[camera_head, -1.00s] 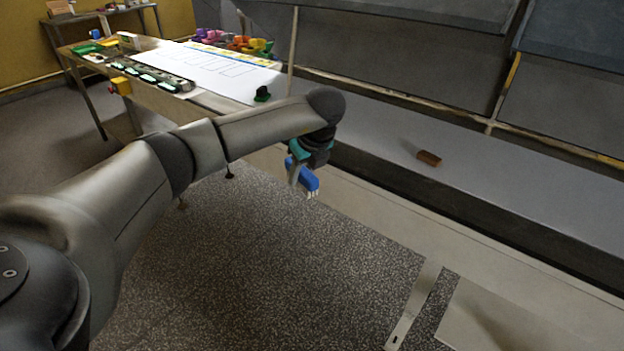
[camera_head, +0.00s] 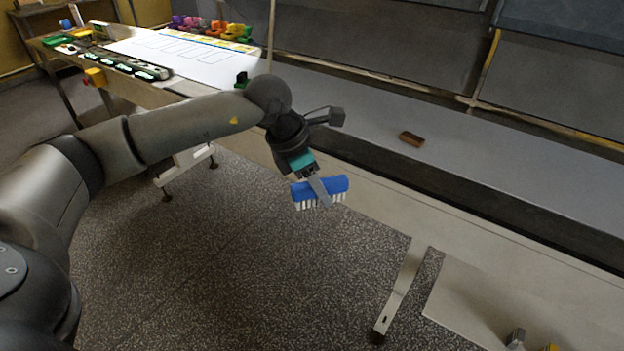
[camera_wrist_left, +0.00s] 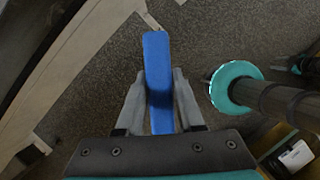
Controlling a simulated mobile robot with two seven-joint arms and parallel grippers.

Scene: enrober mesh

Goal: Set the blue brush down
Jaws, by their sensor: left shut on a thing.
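The blue brush (camera_head: 333,185) has a blue back and white bristles that point down in the head view. My left gripper (camera_head: 319,190) is shut on it and holds it in the air over the speckled floor, in front of the long machine's side. In the left wrist view the blue brush (camera_wrist_left: 157,75) lies between the two fingers of my left gripper (camera_wrist_left: 159,90), its long side running up the picture. Its bristles are hidden there. My right gripper is not in view.
A white sheet (camera_head: 190,50) with drawn outlines covers a table at the back left, with several coloured containers behind it. A brown block (camera_head: 411,138) lies on the machine's grey ledge (camera_head: 480,150). A metal leg (camera_head: 400,290) stands on the floor at right.

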